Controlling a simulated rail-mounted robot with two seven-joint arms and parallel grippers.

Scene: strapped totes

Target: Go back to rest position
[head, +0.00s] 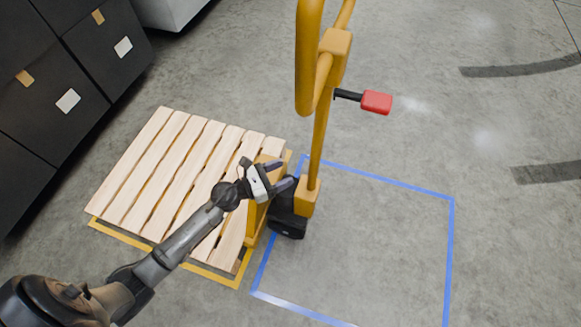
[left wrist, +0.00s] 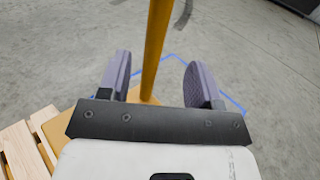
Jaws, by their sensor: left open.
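My left gripper (head: 281,174) reaches in from the lower left in the head view, above the right edge of a wooden pallet. Its two fingers are apart and nothing is between the tips. In the left wrist view the open fingers (left wrist: 158,80) show with a yellow post (left wrist: 158,45) beyond and between them. I cannot tell whether the gripper touches the yellow hand truck (head: 321,130), whose post and wheel stand just to the right of the fingers. My right gripper is in neither view.
The wooden pallet (head: 180,165) lies within a yellow floor outline. A blue taped square (head: 452,240) on the floor is mostly empty. A red-ended lever (head: 376,102) sticks out from the hand truck. Black totes (head: 60,80) stand at upper left. The floor at right is clear.

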